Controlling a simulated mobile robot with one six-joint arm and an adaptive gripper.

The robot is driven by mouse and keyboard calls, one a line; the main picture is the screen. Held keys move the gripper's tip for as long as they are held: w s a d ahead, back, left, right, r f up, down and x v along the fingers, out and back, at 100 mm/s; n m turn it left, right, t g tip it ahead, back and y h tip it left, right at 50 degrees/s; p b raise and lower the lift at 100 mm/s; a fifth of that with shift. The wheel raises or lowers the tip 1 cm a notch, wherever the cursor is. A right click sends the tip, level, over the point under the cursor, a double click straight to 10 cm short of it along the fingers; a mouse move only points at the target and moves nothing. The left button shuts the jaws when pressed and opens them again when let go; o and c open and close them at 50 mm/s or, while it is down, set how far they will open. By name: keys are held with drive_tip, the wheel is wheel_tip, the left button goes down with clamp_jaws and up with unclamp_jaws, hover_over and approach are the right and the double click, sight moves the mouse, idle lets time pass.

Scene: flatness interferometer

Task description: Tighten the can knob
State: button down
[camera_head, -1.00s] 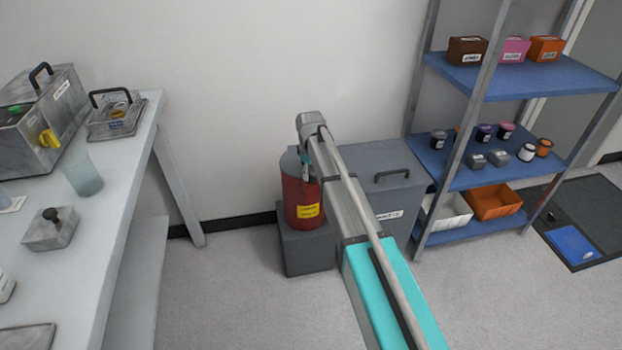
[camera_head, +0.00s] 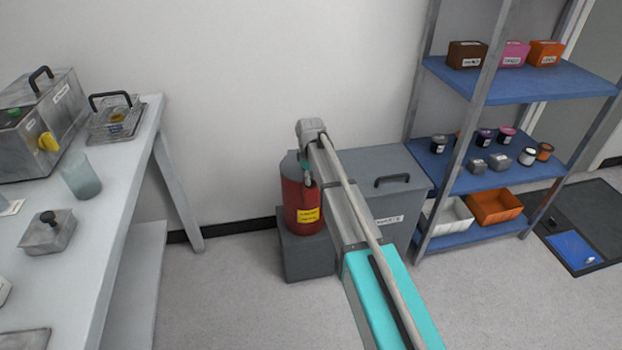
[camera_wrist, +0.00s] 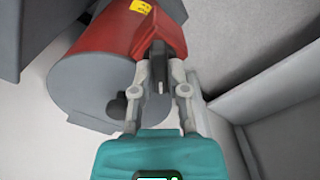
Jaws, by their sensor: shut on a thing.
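The red can (camera_head: 296,208) with a yellow label and grey lid stands on a grey block against the wall. In the wrist view the can (camera_wrist: 112,42) shows tilted, with its round grey lid (camera_wrist: 85,88) facing me. My gripper (camera_wrist: 159,72) is at the edge of the lid, its two fingers shut on a dark knob (camera_wrist: 159,84). A second dark rounded piece (camera_wrist: 117,106) shows on the lid beside the left finger. In the head view my gripper (camera_head: 306,175) is at the can's top right, and my arm hides the knob.
A grey lidded bin (camera_head: 408,180) stands right of the can, behind my arm. A blue-shelved rack (camera_head: 520,80) holds jars and boxes at right. A white table (camera_head: 115,180) with instruments is at left. Floor between table and can is clear.

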drive_tip(key=shift+m, duration=0.3)
drive_tip(key=m, duration=0.7)
idle(0.4)
drive_tip(key=shift+m, duration=0.3)
drive_tip(key=c, duration=0.6)
unclamp_jaws()
drive_tip(key=shift+c, duration=0.2)
